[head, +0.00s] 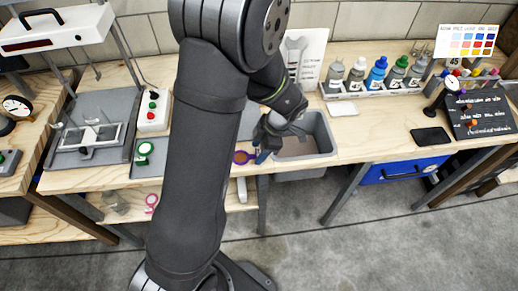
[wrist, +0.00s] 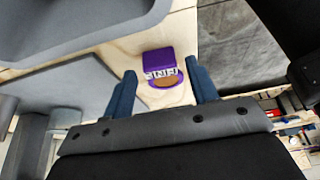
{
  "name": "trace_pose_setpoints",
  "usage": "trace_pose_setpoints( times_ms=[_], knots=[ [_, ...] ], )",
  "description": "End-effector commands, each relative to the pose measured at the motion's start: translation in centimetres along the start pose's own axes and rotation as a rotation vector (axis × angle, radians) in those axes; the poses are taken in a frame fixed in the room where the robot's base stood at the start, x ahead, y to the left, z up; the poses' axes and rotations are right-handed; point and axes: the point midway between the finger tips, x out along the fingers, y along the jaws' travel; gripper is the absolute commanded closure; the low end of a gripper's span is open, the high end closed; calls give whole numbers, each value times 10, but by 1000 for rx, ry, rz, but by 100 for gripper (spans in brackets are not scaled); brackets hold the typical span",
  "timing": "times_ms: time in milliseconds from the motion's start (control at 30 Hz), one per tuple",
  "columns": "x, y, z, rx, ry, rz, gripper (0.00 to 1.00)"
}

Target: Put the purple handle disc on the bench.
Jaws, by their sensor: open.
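The purple handle disc (head: 241,157) is at the front edge of the wooden bench (head: 350,150), just left of the grey sunken bin. In the wrist view the disc (wrist: 157,58) shows a purple tab with white marks and a purple ring around an orange-brown centre. It appears to lie flat on the pale wood. My gripper (head: 261,154) is beside it in the head view. In the wrist view my gripper (wrist: 161,72) has its two blue fingers apart, one on each side of the disc, with gaps visible. Whether the fingertips reach the disc's height is unclear.
The grey bin (head: 322,133) is close on the gripper's right. A green handle disc (head: 145,148) lies on a grey mat to the left. A pink ringed piece (head: 152,203) is lower down. Bottles (head: 376,73) stand in a rack at the back right.

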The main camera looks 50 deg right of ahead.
Motion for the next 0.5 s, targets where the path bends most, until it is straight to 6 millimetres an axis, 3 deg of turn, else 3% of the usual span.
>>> trace_pose_setpoints(
  times_ms=[500],
  knots=[
    [-100, 1, 0, 0, -2, 4, 47]
  ],
)
